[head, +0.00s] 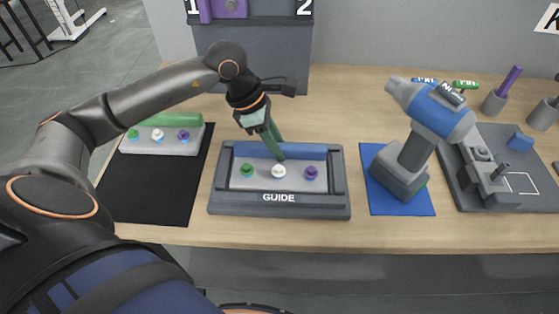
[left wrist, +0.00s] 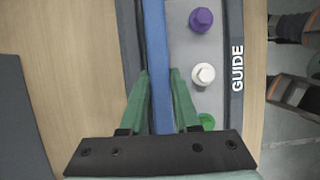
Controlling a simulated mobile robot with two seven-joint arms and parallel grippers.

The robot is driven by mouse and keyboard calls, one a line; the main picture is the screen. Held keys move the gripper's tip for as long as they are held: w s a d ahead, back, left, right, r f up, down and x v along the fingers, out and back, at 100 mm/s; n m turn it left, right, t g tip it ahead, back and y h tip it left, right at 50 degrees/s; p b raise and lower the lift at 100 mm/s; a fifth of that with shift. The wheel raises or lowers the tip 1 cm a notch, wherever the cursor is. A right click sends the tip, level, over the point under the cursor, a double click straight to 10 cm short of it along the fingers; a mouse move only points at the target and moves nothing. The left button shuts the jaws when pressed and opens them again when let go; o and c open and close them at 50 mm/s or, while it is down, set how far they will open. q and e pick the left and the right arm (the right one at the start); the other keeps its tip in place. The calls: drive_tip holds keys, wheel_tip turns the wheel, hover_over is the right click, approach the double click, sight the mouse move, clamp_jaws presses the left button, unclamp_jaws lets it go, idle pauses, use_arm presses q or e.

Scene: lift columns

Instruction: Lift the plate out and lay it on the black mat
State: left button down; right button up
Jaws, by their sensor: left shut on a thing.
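The grey plate (head: 262,183) lies in the dark grey frame marked GUIDE (head: 320,204); it carries a green, a white and a purple knob and a blue bar (head: 308,152) along its back edge. The left wrist view shows the plate too (left wrist: 190,48). My left gripper (head: 278,154) reaches down to the blue bar; its green fingers stand on both sides of the bar and are shut on it. The black mat (head: 150,200) lies left of the guide.
A similar grey plate with a green bar (head: 160,146) rests on the back of the mat; the mat's front is bare. A blue and grey drill (head: 437,115) stands on a blue mat right of the guide. A grey fixture (head: 490,175) and pen cups stand further right.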

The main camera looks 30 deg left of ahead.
sight(284, 170)
use_arm(q)
drive_tip(key=shift+r, duration=0.25)
idle(0.3)
drive_tip(key=shift+w+r, duration=0.1)
drive_tip(key=shift+r, duration=0.1)
wheel_tip(284, 170, up, 2)
drive_tip(key=shift+r, duration=0.1)
drive_tip(key=s+d+r, duration=0.9)
drive_tip(key=d+r, duration=0.1)
drive_tip(key=shift+s+d+r, duration=0.15)
drive_tip(key=shift+s+r, duration=0.05)
drive_tip(key=shift+s, duration=0.15)
drive_tip(key=shift+r+p, duration=0.4)
drive_tip(key=shift+r, duration=0.15)
wheel_tip(284, 170, up, 6)
drive_tip(key=p, duration=0.4)
drive_tip(key=shift+f, duration=0.15)
idle(0.7)
